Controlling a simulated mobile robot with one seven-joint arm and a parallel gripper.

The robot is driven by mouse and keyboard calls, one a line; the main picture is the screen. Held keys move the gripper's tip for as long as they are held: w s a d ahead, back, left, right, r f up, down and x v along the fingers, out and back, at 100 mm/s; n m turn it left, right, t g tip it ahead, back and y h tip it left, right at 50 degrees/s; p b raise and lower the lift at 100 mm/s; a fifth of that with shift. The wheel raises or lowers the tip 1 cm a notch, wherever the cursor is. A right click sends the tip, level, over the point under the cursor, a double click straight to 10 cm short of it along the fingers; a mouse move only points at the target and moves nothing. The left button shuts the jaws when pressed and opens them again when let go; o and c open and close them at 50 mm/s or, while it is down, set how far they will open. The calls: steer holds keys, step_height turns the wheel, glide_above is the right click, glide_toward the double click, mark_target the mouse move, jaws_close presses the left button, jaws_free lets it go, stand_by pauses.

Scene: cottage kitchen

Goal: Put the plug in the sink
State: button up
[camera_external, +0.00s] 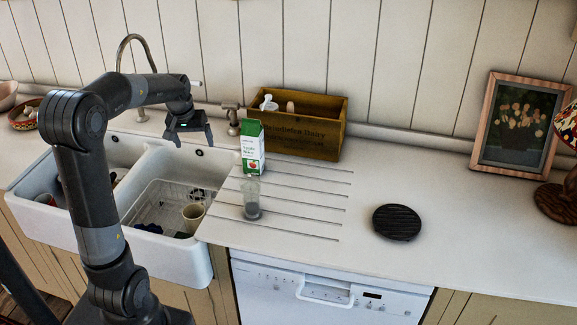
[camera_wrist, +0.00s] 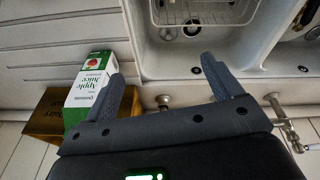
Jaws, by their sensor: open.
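The white double sink (camera_external: 178,262) is set into the counter at left in the external view. Its basin also shows at the top of the wrist view (camera_wrist: 165,58). My gripper (camera_external: 190,142) is above the back of the right basin, its jaws pointing down. In the wrist view its two fingers (camera_wrist: 162,70) are wide apart with nothing between them. I cannot pick out a plug for certain. A dark round ridged disc (camera_external: 397,222) lies flat on the counter at right, well away from my gripper; I cannot tell what it is.
A juice carton (camera_external: 252,148), a glass (camera_external: 251,198) and a wooden box (camera_external: 315,130) stand right of the sink. A wire rack (camera_external: 155,203) and a cup (camera_external: 193,216) are in the right basin. A tap (camera_external: 125,45) rises behind. The counter around the disc is clear.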

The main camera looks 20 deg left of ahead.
steer(key=s+r+m+t, duration=0.1)
steer(key=s+r, duration=0.1)
steer(key=s, duration=1)
steer(key=s+d+r+m+t, duration=0.1)
steer(key=s+t, duration=0.1)
steer(key=s, duration=1)
steer(key=shift+s+d+r, duration=0.15)
steer(key=shift+d+r, duration=0.1)
steer(key=shift+r, duration=0.1)
